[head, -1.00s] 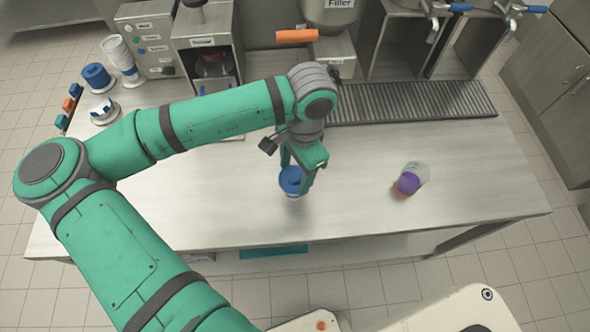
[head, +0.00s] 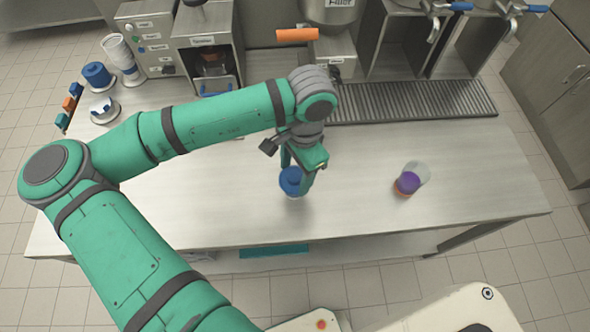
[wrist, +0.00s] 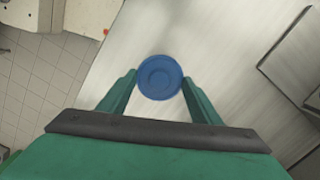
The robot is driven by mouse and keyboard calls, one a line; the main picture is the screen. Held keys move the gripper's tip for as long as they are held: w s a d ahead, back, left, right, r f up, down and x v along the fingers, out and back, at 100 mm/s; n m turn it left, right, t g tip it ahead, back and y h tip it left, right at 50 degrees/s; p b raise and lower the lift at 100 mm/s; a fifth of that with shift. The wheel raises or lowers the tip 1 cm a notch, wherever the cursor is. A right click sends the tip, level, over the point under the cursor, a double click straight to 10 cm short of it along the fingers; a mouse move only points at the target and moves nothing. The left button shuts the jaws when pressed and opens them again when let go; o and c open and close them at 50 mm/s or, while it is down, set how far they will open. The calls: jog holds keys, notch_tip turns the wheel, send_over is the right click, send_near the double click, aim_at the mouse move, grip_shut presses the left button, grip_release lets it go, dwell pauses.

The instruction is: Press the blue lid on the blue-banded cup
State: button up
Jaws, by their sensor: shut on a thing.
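The blue lid (head: 291,181) is a round disc between my gripper's fingertips, over the front middle of the counter. In the wrist view the lid (wrist: 160,77) shows from above with raised rings, and a finger of my gripper (wrist: 159,88) touches each side. My gripper (head: 297,182) is shut on it. A pale edge shows just under the lid in the head view. I cannot tell whether this is the blue-banded cup; no blue band is visible there.
A clear cup (head: 419,172) with purple and orange parts is on the counter's right. Blue lids (head: 96,75), white cups (head: 117,50) and a dish (head: 104,112) stand at the back left. Machines and a drain grille (head: 420,103) line the back. The counter is bare around my gripper.

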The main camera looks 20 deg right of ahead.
jog(key=o, duration=1.1)
jog(key=shift+c, duration=0.2)
notch_tip(320, 180, up, 11)
jog(key=d, duration=0.1)
jog(key=shift+d, duration=0.15)
jog(key=shift+w+f, duration=0.15)
jog(key=shift+w, duration=0.05)
